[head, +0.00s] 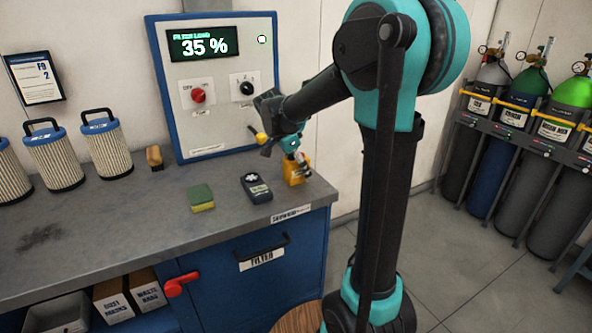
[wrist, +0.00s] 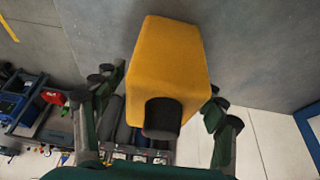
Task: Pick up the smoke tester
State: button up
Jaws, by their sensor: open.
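The smoke tester, which I take to be the yellow block (head: 292,176) with a black round end, stands on the bench near its right edge in the head view. In the wrist view the yellow body (wrist: 165,60) fills the middle, its black end toward the camera. My gripper (head: 300,163) is at the tester, partly covering it in the head view. In the wrist view my gripper (wrist: 160,100) is open, with a finger on either side of the yellow body. Whether a finger touches it, I cannot tell.
A dark handheld meter (head: 256,187) and a green-yellow sponge (head: 201,198) lie left of the tester on the bench (head: 110,230). A control panel (head: 215,125) reading 35 % stands behind. Filter cartridges (head: 106,148) stand at left, gas cylinders (head: 520,130) at right.

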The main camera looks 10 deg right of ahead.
jog(key=shift+c, duration=0.6)
grip_shut()
jog(key=shift+r, duration=0.15)
